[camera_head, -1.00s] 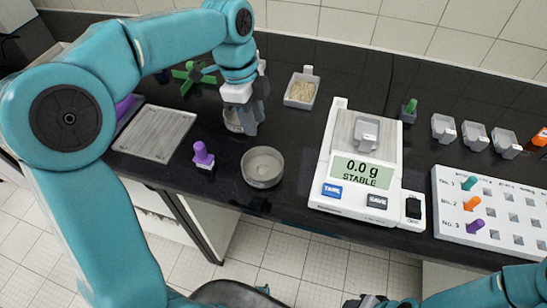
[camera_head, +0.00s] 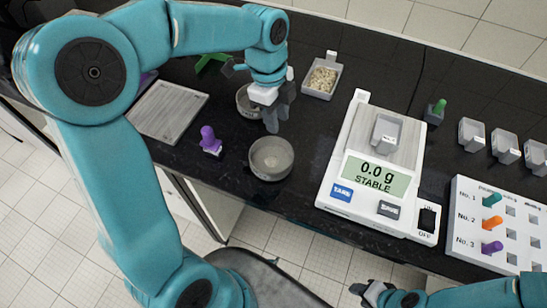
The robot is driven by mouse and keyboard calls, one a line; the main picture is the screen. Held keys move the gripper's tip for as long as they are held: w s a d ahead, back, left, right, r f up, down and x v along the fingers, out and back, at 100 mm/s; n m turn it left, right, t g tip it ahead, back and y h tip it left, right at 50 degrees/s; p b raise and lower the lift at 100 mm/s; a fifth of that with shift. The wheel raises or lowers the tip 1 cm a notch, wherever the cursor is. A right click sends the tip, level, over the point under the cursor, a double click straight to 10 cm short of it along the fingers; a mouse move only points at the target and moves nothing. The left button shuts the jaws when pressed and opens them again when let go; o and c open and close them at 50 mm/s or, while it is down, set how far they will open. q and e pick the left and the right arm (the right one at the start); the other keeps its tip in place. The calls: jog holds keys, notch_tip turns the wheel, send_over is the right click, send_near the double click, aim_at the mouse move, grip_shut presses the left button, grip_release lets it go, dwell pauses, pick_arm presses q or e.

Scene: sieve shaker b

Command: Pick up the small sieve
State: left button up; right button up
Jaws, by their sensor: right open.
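Two round grey metal dishes stand on the black bench in the head view. The front one (camera_head: 271,158) shows whole, with a pale inside; the rear one (camera_head: 243,101) is partly hidden by my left gripper. I cannot tell which is the small sieve. My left gripper (camera_head: 276,121) points down just right of the rear dish and behind the front dish, apart from the front one. Its fingers overlap in view, so their gap is unclear. My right gripper (camera_head: 368,292) is open and empty at the bottom edge, in front of the bench.
A purple-handled tool (camera_head: 209,140) stands left of the front dish, near a grey board (camera_head: 168,112). A white scale (camera_head: 336,190) reading 0.0 g stands to the right. A tray of pale grains (camera_head: 322,80) is behind. A numbered rack (camera_head: 472,225) is at far right.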

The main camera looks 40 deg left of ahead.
aim_at(281, 138)
pick_arm(q)
jog(key=shift+s+f, duration=0.3)
jog(key=shift+f, duration=0.3)
jog(key=f, duration=0.1)
jog(key=d+f, duration=0.1)
jog(key=f, duration=0.2)
jog(key=shift+w+d+f, duration=0.15)
jog(key=shift+d+f, duration=0.15)
jog(key=shift+d, duration=0.05)
jog(key=shift+f, duration=0.25)
grip_shut()
